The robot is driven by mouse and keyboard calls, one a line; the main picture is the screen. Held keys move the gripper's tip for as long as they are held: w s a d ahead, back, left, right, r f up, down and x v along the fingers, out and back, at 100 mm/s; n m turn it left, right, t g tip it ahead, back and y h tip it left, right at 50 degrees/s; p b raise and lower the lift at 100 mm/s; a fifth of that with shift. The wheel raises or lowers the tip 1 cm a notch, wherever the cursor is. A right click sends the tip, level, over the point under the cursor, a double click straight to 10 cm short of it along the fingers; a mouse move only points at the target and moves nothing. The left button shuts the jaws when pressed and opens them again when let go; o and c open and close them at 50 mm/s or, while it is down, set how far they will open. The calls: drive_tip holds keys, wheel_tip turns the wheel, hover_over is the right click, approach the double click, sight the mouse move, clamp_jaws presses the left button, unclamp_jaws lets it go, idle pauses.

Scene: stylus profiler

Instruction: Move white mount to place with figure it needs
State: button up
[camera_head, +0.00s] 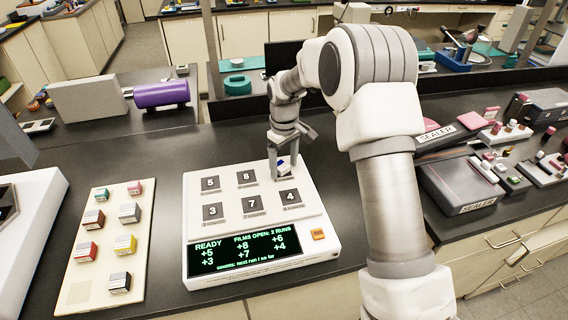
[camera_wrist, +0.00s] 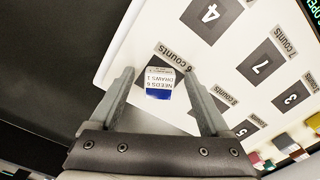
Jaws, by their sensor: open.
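My gripper (camera_wrist: 158,74) is open, with one finger on each side of this blue mount. The head view shows my gripper (camera_head: 286,160) low over the panel's back right place.
Dark places marked 5 (camera_head: 210,184), 8 (camera_head: 246,178), 3 (camera_head: 213,212), 7 (camera_head: 251,206) and 4 (camera_head: 290,198) look empty. The display (camera_head: 245,251) reads READY; an orange button (camera_head: 318,234) is beside it. Several other coloured mounts stand in the tray. Sealers (camera_head: 462,185) stand at right.

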sight(284, 167)
drive_tip(key=shift+c, duration=0.4)
drive_tip(key=shift+r+p, duration=2.35)
drive_tip(key=shift+r, duration=1.2)
wheel_tip(284, 167, up, 17)
drive_tip(key=shift+r, duration=0.2)
